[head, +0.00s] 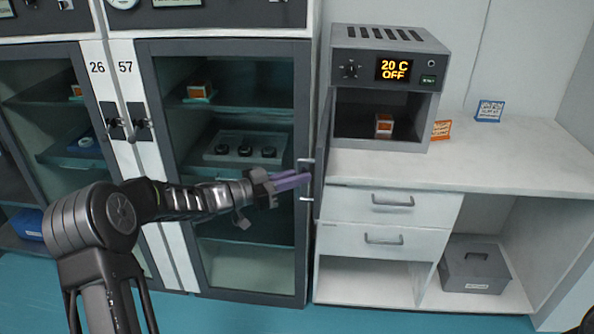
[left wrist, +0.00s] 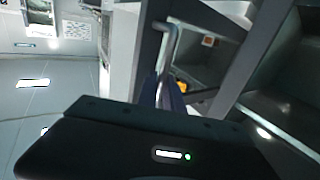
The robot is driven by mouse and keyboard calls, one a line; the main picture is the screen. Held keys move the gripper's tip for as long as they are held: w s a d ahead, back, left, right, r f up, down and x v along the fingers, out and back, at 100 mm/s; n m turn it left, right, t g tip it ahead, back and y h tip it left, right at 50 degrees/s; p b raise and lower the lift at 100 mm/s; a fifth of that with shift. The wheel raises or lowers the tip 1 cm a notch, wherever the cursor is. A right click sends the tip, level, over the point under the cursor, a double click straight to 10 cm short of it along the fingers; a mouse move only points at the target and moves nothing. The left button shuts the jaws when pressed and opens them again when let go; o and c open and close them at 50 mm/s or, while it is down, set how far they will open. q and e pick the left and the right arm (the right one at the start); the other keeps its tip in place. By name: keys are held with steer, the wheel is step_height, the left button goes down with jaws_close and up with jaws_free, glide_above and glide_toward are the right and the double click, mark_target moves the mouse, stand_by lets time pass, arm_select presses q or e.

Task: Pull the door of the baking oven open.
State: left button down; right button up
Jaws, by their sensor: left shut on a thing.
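The baking oven (head: 388,40) sits on the white counter, its display reading 20 C OFF. Its dark door (head: 323,140) stands open, swung out on the left side and seen nearly edge-on. The oven's inside is exposed, with a small orange-and-white box (head: 384,124) in it. My left gripper (head: 306,177), with purple fingers, is shut on the door's handle (head: 305,163). In the left wrist view the metal handle bar (left wrist: 166,48) runs down to the fingers, whose grip is partly hidden by the gripper body. My right gripper is not in view.
Glass-fronted cabinets (head: 305,75) stand left of the oven, close behind the door and my left arm. Drawers (head: 390,205) and a grey box (head: 474,268) are below.

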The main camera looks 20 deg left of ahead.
arm_select(q)
steer(key=shift+w+r, duration=0.1)
steer(key=shift+r, duration=0.15)
steer(key=c, duration=1.5)
jaws_free()
steer(key=shift+f, duration=0.15)
steer(key=b+v, duration=0.1)
steer(key=v, duration=0.6)
steer(key=shift+s+a, duration=0.25)
steer(key=shift+a, duration=0.05)
